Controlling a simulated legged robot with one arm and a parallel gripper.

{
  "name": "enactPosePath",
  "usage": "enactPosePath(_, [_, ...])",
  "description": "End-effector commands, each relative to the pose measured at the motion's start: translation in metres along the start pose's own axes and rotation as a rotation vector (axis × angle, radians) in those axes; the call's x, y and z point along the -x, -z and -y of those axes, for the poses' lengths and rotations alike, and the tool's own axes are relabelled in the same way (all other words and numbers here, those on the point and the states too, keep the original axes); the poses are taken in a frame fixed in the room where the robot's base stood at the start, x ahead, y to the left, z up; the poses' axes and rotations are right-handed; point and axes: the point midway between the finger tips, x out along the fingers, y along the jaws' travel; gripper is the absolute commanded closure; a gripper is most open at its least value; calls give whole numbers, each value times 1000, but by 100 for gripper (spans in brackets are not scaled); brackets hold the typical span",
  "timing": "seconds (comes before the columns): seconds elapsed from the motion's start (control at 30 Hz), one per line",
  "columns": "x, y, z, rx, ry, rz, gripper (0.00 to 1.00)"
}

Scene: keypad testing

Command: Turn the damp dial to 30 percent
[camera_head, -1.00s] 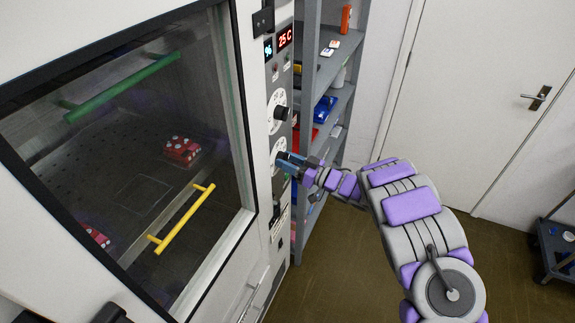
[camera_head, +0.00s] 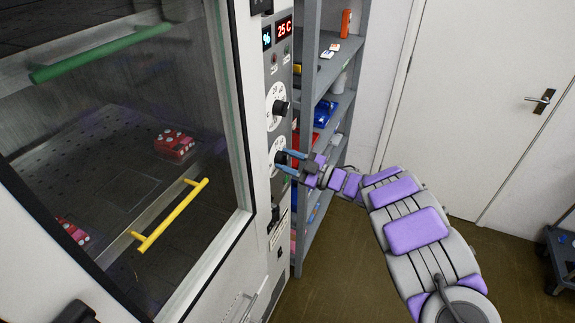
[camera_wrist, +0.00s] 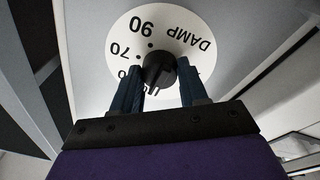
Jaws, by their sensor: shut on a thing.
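The damp dial is a white disc with a black knob, the lower dial on the cabinet's control panel (camera_head: 277,150). In the wrist view the white dial face (camera_wrist: 118,38) shows DAMP, 90 and 70, with another number partly hidden. The black knob (camera_wrist: 159,68) sits between the two blue fingers of my gripper (camera_wrist: 160,85), which is shut on it. In the head view my gripper (camera_head: 287,160) reaches the panel from the right, with its two fingers one above the other. The dial's current setting cannot be read.
An upper dial (camera_head: 275,105) with its own black knob sits just above. Above it are a red display (camera_head: 284,29) reading 25 C and a blue % display (camera_head: 267,37).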

Motion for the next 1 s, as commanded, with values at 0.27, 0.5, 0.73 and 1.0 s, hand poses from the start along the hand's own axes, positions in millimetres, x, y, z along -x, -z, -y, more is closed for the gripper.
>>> enactPosePath(0.27, [1,-4,4,27,9,6,87])
enactPosePath(0.5, [1,-3,4,27,9,6,87])
enactPosePath(0.73, [1,-2,3,29,8,4,43])
enactPosePath(1.0, [0,0,2,32,6,0,32])
